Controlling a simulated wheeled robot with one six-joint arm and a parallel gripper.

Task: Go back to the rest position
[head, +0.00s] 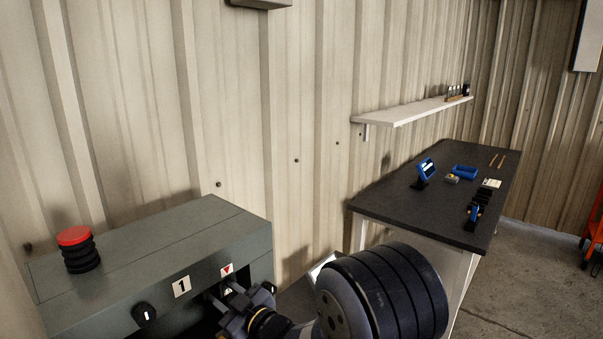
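My gripper (222,299) is at the lower middle of the head view, in front of the grey-green enclosure (140,265). Its fingers point at the enclosure's front, just below a label with a red triangle. The fingertips are small and partly lost in the dark front opening, so I cannot tell if they are open, shut or touching anything. My dark, ribbed arm link fills the lower right of the middle and hides part of the floor and bench.
A dark workbench (430,209) with a blue tray (465,172) stands right. A wall shelf (410,110) hangs above.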

